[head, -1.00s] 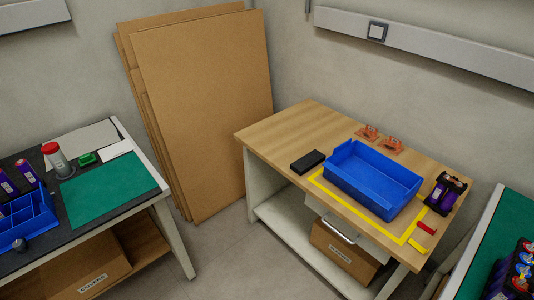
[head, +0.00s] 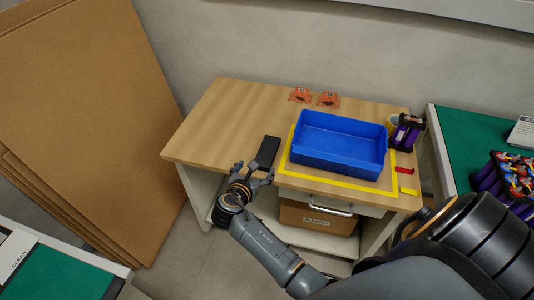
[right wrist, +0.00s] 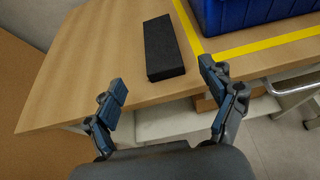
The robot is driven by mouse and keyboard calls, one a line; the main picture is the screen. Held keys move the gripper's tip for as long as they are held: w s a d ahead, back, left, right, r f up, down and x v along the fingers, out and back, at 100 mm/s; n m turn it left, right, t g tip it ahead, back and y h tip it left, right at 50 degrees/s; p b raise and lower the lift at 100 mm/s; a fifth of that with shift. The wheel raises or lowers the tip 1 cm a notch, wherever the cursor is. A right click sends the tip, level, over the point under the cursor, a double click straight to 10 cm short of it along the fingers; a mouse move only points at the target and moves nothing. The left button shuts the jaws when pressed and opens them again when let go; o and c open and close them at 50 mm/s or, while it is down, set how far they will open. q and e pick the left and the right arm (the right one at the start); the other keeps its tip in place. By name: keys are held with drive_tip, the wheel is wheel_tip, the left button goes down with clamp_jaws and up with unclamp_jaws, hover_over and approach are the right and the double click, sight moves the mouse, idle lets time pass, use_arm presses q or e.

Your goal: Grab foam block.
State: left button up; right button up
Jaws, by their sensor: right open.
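The foam block is a black rectangular block (head: 268,152) lying flat on the wooden table, left of the yellow tape outline. It also shows in the right wrist view (right wrist: 163,47), ahead of the fingers and between their lines. My right gripper (head: 254,171) is open and empty at the table's front edge, just short of the block's near end. In the right wrist view its two fingers (right wrist: 163,78) stand wide apart and do not touch the block. My left gripper is not in view.
A blue bin (head: 338,161) stands inside the yellow tape (head: 345,185), right of the block. Orange parts (head: 300,96), a purple-black item (head: 407,132) and a red piece (head: 405,170) lie around it. The wooden tabletop (head: 215,130) left of the block is clear.

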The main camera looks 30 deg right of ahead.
approach(267, 151)
drive_tip(key=x, duration=0.4)
drive_tip(key=shift+d+f+b, duration=0.1)
drive_tip(key=shift+b, duration=0.25)
drive_tip(key=shift+w+d+f, duration=0.15)
drive_tip(key=shift+w+d, duration=0.05)
drive_tip(key=shift+w, duration=0.05)
drive_tip(key=shift+w+d+f, duration=0.2)
drive_tip(key=shift+w+d, duration=0.15)
drive_tip(key=shift+d, duration=0.05)
drive_tip(key=x, duration=0.4)
drive_tip(key=shift+w+d+b, duration=0.1)
drive_tip(key=shift+d+b, duration=0.05)
drive_tip(key=shift+b, duration=0.25)
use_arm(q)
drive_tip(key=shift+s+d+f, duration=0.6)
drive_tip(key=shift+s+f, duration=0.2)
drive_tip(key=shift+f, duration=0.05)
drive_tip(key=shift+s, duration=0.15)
use_arm(e)
drive_tip(key=shift+c, duration=0.4)
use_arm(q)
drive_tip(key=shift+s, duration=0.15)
use_arm(e)
drive_tip(key=c, duration=0.9)
